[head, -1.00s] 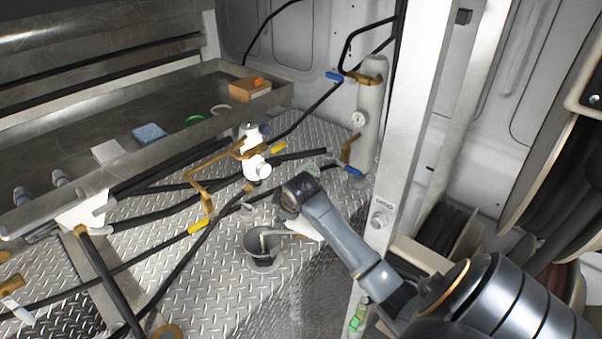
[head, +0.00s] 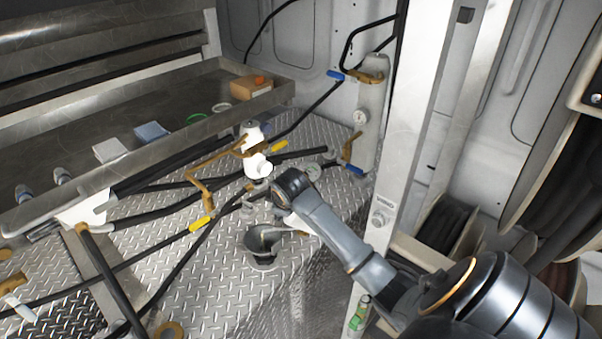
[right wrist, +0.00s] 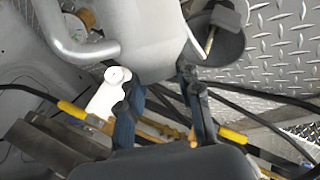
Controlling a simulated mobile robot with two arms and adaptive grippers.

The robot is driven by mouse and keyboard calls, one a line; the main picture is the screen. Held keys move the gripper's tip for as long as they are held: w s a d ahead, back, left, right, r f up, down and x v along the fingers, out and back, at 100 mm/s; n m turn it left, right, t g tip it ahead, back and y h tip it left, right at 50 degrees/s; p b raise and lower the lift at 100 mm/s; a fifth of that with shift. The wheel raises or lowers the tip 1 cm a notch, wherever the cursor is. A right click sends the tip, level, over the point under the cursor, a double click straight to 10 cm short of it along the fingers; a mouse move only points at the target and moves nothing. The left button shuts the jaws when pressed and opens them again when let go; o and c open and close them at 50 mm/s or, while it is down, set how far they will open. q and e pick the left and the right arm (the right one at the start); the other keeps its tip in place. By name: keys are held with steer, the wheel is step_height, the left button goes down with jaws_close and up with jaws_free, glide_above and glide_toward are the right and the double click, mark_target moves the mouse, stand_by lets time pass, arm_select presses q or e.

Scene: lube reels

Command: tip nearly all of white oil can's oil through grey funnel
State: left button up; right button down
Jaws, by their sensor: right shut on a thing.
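The dark grey funnel (head: 262,259) stands on the diamond-plate floor, left of my right arm in the head view. It also shows at the top of the right wrist view (right wrist: 228,42). The white oil can (head: 297,224) is mostly hidden behind my right arm in the head view. Its pale body (right wrist: 150,45) fills the top middle of the right wrist view, and a thin spout reaches over the funnel's mouth. My right gripper (right wrist: 165,110) is shut on the can. I cannot see whether oil is flowing. My left gripper is not in view.
A white valve fitting (head: 257,166) with brass pipes and black hoses stands just behind the can. A metal tray (head: 180,145) at the back left holds a cardboard box (head: 251,86) and cloths. A white post (head: 410,130) rises close to my right arm.

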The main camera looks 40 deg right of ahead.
stand_by(0.5)
steer(key=shift+w+a+r+h, duration=0.1)
steer(key=shift+w+a+h, duration=0.1)
steer(key=shift+h, duration=0.1)
stand_by(0.4)
steer(key=shift+w+a+r+n+g+h, duration=0.3)
steer(key=shift+w+a+g+h, duration=0.1)
steer(key=shift+a+g, duration=0.1)
steer(key=shift+s+d, duration=0.1)
steer(key=shift+w+a+r+g+h, duration=0.15)
steer(key=shift+w+a+g+h, duration=0.15)
steer(key=shift+w+a+h, duration=0.25)
steer(key=shift+s, duration=0.15)
stand_by(0.3)
